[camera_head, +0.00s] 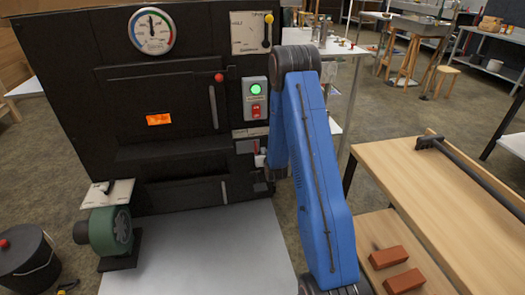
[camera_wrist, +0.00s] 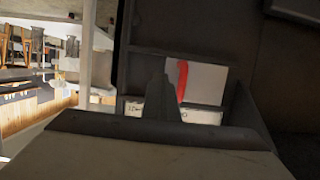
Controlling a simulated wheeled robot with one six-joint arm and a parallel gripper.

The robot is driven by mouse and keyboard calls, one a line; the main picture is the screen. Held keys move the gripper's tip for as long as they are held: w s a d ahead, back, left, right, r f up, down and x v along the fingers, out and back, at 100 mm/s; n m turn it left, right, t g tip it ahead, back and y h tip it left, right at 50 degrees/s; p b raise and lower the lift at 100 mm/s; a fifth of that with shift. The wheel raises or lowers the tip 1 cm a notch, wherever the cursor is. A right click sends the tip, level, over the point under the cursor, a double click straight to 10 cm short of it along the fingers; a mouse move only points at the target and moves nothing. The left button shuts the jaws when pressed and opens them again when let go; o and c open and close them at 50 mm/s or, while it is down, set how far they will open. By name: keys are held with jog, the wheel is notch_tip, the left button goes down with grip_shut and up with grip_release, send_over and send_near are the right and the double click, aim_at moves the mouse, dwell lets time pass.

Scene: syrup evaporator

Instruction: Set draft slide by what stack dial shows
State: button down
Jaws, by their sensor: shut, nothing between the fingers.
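The round stack dial (camera_head: 151,30) is high on the black evaporator front. Its rim band runs from blue through green to red, and the needle seems to point nearly straight up; the figures are too small to read. A red handle piece (camera_wrist: 182,78) shows before a pale plate (camera_wrist: 207,84) in the wrist view; I cannot tell for sure that it is the draft slide. My gripper (camera_wrist: 163,100) is shut and empty, close in front of this spot. In the head view my blue arm hides most of the gripper beside the lower right of the front.
A switch box (camera_head: 255,101) with a green light and red switch sits above the gripper. A yellow-knobbed lever plate (camera_head: 250,33) is at top right. A green blower (camera_head: 110,230) stands lower left.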

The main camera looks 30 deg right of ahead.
jog(key=v, duration=0.6)
jog(key=shift+f, duration=0.3)
jog(key=shift+s, duration=0.1)
